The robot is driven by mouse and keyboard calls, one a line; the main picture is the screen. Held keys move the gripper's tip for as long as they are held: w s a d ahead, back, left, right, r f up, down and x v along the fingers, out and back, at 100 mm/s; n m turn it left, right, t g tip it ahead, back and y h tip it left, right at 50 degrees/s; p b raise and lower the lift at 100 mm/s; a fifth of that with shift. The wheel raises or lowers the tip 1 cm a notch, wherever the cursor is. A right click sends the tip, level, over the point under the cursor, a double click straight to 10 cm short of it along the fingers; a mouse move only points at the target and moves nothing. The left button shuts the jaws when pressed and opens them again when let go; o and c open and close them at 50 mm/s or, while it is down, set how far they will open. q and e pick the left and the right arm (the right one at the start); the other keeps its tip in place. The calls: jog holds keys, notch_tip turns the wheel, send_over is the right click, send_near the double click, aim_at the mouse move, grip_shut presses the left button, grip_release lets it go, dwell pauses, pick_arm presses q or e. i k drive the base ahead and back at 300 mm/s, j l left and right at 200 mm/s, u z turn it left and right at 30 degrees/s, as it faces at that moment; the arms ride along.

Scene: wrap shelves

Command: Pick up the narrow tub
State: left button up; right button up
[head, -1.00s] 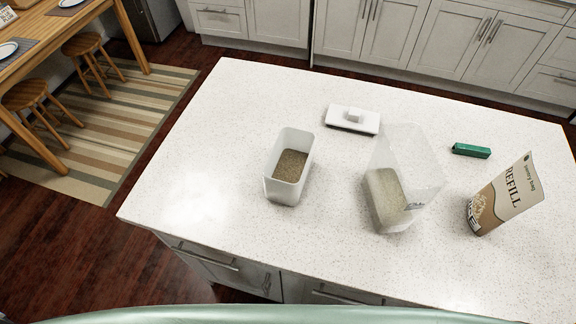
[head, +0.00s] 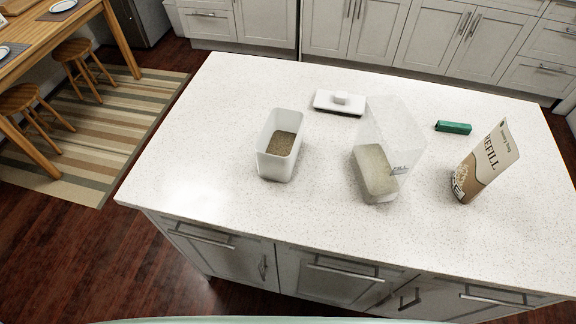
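Two tubs stand on the white speckled counter. The white narrow tub (head: 279,167) is left of the middle, open at the top, with brownish grainy contents inside. A taller clear tub (head: 399,137) stands to its right, with pale grainy contents in its lower part; I cannot tell for sure which one the task calls narrow. A white lid with a raised knob (head: 338,103) lies flat behind them. Neither of my grippers is in view.
Cabinets with handles are below the near edge. Stools (head: 78,47) and a table are far left.

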aim_at(277, 149)
jog(key=k+z, duration=0.15)
jog(key=k, duration=0.35)
jog(key=k+l+z, duration=0.2)
jog(key=k, duration=0.3)
